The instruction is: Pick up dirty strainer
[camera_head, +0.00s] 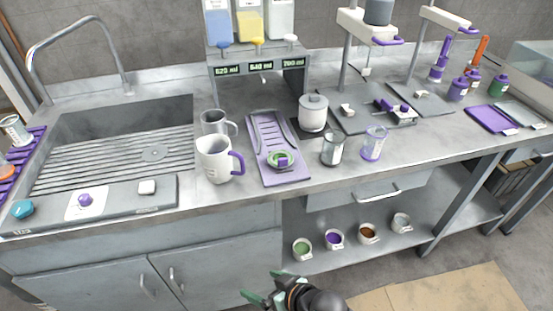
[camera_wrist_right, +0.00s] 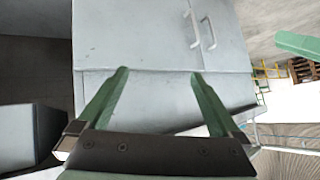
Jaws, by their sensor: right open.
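A small round piece with a green inside and a purple handle, which looks like the dirty strainer (camera_head: 281,160), sits on the near end of the long purple tray (camera_head: 266,127) in the head view. My right gripper (camera_head: 265,289) is low in front of the counter, well below and apart from the strainer. In the right wrist view my right gripper (camera_wrist_right: 159,73) has its two green fingers spread, with nothing between them. My left gripper does not show.
A large white mug (camera_head: 214,160) and a glass mug (camera_head: 213,122) stand left of the tray. The sink (camera_head: 120,120) is at left. Several small cups sit on the lower shelf (camera_head: 345,258).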

